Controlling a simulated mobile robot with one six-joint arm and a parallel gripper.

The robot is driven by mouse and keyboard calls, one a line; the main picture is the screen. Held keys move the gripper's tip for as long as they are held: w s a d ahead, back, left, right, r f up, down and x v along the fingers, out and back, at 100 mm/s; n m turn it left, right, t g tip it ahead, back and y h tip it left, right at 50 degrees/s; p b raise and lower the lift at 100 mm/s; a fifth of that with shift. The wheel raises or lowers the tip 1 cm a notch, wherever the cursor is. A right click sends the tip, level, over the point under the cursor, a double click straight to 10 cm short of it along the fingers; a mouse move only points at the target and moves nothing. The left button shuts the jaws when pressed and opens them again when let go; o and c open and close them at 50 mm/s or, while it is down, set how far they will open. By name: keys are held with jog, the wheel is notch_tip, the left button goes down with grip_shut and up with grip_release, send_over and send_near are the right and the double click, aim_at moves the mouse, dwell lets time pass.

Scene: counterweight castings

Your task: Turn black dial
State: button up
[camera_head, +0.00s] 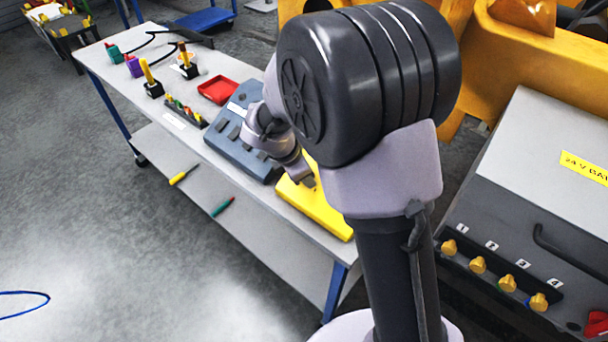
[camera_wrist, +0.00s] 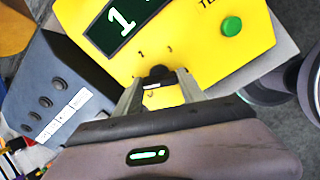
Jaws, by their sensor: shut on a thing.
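The yellow tester box (camera_wrist: 208,45) fills the upper part of the wrist view, with a dark display showing a green-white "1" and a green round button (camera_wrist: 231,26). The black dial (camera_wrist: 157,72) is on its face near the lower edge, partly hidden between my fingers. My gripper (camera_wrist: 160,80) is shut on the dial, a finger on each side. In the head view the yellow box (camera_head: 326,208) lies at the near end of the white table; my arm covers part of it and the dial is hidden there.
A blue-grey box (camera_head: 238,150) with dark buttons lies beside the yellow box on the table (camera_head: 115,45). A red tray (camera_head: 218,90) and several coloured tools stand farther back. A grey cabinet (camera_head: 525,200) with yellow knobs is at right. Open floor is at left.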

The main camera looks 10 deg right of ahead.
jog(key=m+b, duration=0.4)
jog(key=m, duration=0.2)
jog(key=shift+f+t+b, duration=0.2)
jog(key=shift+t+b, duration=0.1)
jog(key=shift+b, duration=0.1)
jog(key=m+b, duration=0.3)
jog(key=m, duration=0.1)
jog(key=shift+r+m+b, duration=0.15)
jog(key=shift+m+b, duration=0.65)
jog(key=shift+m, duration=0.4)
jog(key=o, duration=1.4)
jog(key=shift+c, duration=0.2)
jog(key=shift+r, duration=0.1)
